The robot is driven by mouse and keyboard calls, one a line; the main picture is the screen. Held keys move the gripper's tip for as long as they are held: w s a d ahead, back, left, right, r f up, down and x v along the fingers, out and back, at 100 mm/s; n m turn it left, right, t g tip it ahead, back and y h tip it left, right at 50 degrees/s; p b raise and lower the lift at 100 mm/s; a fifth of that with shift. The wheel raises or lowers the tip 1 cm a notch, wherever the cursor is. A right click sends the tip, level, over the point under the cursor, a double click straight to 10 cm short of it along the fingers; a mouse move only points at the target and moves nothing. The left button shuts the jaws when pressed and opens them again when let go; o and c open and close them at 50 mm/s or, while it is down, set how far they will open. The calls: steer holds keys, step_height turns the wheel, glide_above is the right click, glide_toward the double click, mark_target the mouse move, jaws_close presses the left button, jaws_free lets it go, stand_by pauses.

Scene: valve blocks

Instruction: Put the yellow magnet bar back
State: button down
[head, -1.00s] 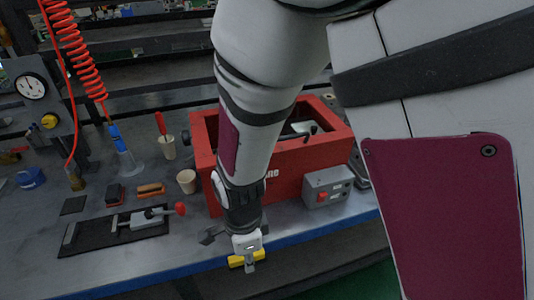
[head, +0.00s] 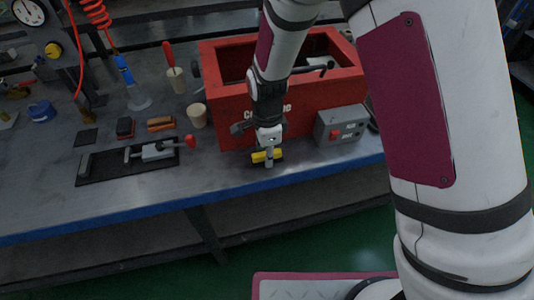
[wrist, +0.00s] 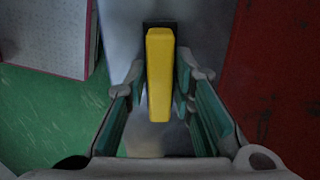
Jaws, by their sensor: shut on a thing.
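The yellow magnet bar (head: 261,157) is in my gripper (head: 268,158), over the workbench's front part, just in front of the red toolbox. In the wrist view the bar (wrist: 160,75) lies lengthwise between the two fingers (wrist: 160,95), which are shut on it. A dark patch (wrist: 160,24) shows around the far end of the bar, and dark edges show beside it in the head view. I cannot tell whether the bar touches that patch or hangs just above it.
The red toolbox (head: 225,120) stands close behind my gripper. A grey switch box (head: 341,124) is to the right. A tan cup (head: 197,116), orange and dark blocks, and a clamp on a black mat (head: 105,171) are left. The blue bench edge (head: 130,214) runs in front.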

steer(key=shift+f, duration=0.25)
steer(key=c, duration=1.4)
jaws_free()
steer(key=shift+o, duration=0.2)
steer(key=s+d+r+n+t, duration=0.1)
steer(key=s+d+r+n, duration=0.15)
steer(key=r, duration=0.85)
steer(key=s+d+r+n, duration=0.1)
steer(key=d+r, duration=0.3)
steer(key=r, duration=0.6)
steer(key=s+d+r+n+t, duration=0.1)
steer(key=s+d+r+n, duration=0.3)
steer(key=s+d, duration=0.3)
steer(key=s+d+r+n+t, duration=0.1)
steer(key=s+d+r+n, duration=0.4)
steer(key=s, duration=0.7)
steer(key=shift+d+r+n+t+p, duration=0.25)
steer(key=shift+d+n+t+p, duration=0.15)
steer(key=shift+d+n, duration=0.65)
